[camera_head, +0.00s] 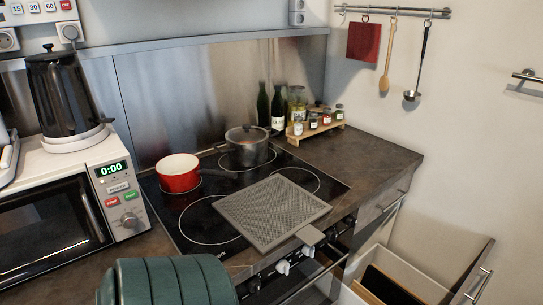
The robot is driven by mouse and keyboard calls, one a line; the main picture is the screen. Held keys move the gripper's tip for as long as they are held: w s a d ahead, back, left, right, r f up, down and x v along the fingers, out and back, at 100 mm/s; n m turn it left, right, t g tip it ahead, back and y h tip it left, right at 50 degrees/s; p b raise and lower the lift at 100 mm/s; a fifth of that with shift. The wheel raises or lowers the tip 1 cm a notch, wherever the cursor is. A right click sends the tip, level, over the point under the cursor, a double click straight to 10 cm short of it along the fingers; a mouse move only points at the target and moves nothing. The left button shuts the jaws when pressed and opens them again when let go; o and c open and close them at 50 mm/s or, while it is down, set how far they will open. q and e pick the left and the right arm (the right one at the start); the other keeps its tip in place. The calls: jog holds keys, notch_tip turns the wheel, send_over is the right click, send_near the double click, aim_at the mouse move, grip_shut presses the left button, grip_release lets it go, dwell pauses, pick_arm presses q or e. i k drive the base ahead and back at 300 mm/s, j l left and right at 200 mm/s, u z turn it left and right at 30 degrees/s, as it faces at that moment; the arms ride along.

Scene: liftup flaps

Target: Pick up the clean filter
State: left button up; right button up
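A flat grey square filter with a fine mesh face (270,212) lies over the front right part of the black cooktop (190,238). A short grey tab or handle (310,236) sticks out from its front right corner, at the counter's front edge. Its top face is fully visible and nothing rests on it. I cannot tell from its look alone whether it is clean. Neither of my grippers is in view.
A red pot (179,174) and a dark lidded pot (246,148) stand behind the filter. A microwave (75,205) with a kettle (67,95) is at left. An open drawer (395,285) juts out lower right.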

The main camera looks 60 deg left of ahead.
aim_at(267, 213)
jog(key=u, duration=2.35)
jog(key=l+u, duration=0.75)
jog(key=l, duration=0.15)
jog(key=k+l, duration=0.1)
jog(key=l, duration=0.35)
jog(key=l+u, duration=0.15)
jog(key=l, duration=0.3)
jog(key=k+l, duration=0.15)
jog(key=l, duration=0.25)
jog(key=k+l+u, duration=0.1)
jog(key=l, duration=0.35)
